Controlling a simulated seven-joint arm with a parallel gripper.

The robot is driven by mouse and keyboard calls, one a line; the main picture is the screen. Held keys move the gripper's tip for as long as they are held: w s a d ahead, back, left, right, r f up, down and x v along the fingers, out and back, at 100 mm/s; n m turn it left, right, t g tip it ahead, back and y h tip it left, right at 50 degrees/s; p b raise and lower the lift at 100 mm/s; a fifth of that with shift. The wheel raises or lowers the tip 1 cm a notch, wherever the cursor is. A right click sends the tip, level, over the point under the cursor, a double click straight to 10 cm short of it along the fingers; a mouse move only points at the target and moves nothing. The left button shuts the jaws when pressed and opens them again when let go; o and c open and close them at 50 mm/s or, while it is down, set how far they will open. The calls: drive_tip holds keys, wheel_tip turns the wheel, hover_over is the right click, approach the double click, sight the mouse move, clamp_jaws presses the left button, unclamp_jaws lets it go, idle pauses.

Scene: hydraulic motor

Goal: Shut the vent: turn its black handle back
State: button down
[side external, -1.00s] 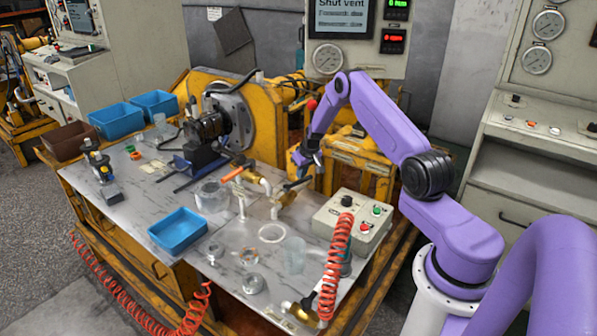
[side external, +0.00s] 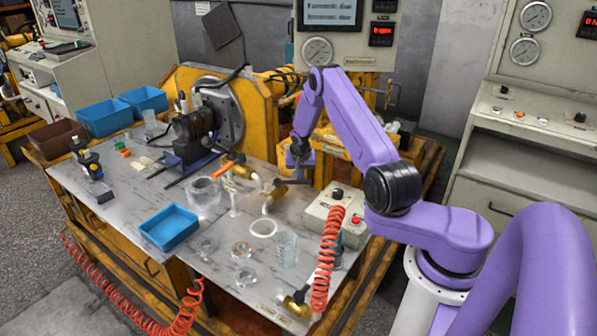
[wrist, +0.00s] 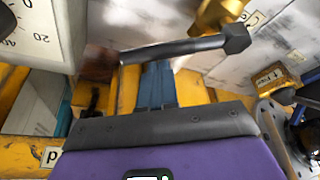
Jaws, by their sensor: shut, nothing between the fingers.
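The vent is a brass valve (side external: 274,195) on a white pipe, near the middle of the bench, with a black handle (side external: 290,182) on top. In the wrist view the black handle (wrist: 180,48) lies across the upper middle, its thick end at the right beside the brass body (wrist: 217,14). My gripper (side external: 300,175) is low at the handle in the side view. Its blue fingers (wrist: 157,82) are together and empty in the wrist view. Their tips come up to the handle's edge; whether they touch it I cannot tell.
Left of the vent is another brass valve with an orange handle (side external: 229,164). A control box (side external: 336,217) with a coiled red hose (side external: 327,255) stands at the right. Glass jars, a white ring (side external: 263,228) and a blue tray (side external: 169,227) lie in front. A yellow frame is behind.

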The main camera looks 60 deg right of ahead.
drive_tip(key=a+m, duration=0.1)
drive_tip(key=s+a+m+g, duration=0.1)
drive_tip(key=m, duration=0.1)
drive_tip(key=shift+s, duration=0.15)
drive_tip(key=a+m, duration=0.1)
drive_tip(key=a+m+g, duration=0.1)
drive_tip(key=m, duration=0.1)
drive_tip(key=shift+s+a+h, duration=0.25)
drive_tip(key=shift+s+h, duration=0.05)
drive_tip(key=shift+s, duration=0.1)
drive_tip(key=shift+a+f, duration=0.1)
drive_tip(key=shift+a, duration=0.15)
drive_tip(key=d, duration=0.2)
drive_tip(key=d+r, duration=0.1)
drive_tip(key=d, duration=0.1)
drive_tip(key=shift+d, duration=0.3)
drive_tip(key=v, duration=1)
